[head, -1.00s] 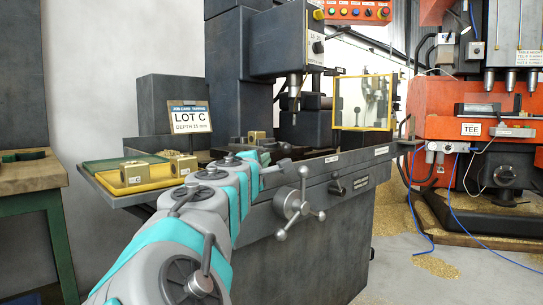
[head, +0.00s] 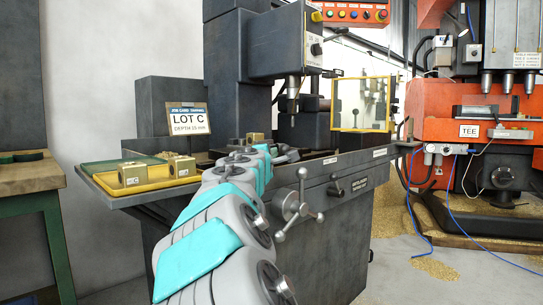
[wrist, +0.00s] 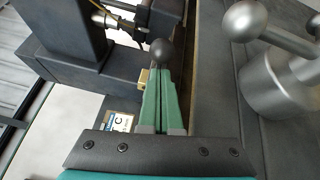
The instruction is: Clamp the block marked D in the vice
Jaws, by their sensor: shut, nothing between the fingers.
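My gripper (wrist: 162,78) is shut and empty in the wrist view, its green fingers together. Their tips are beside or just below a dark ball (wrist: 161,51), which looks like a handle end; contact cannot be told. In the head view a brass block (head: 256,138) stands at the vice area beneath the drill; whether jaws grip it cannot be told. The vice is mostly hidden behind my arm. A brass piece (wrist: 144,77) shows left of the fingers in the wrist view. Two brass blocks (head: 132,175) (head: 182,166) sit on the yellow tray (head: 152,185). I cannot read a D on any block.
A LOT C sign (head: 188,119) stands behind the trays, with a green tray (head: 110,165) beside the yellow one. The drill chuck (head: 293,87) hangs above the table. A three-armed handwheel (head: 290,205) sticks out in front, and a clear guard (head: 362,104) stands to the right.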

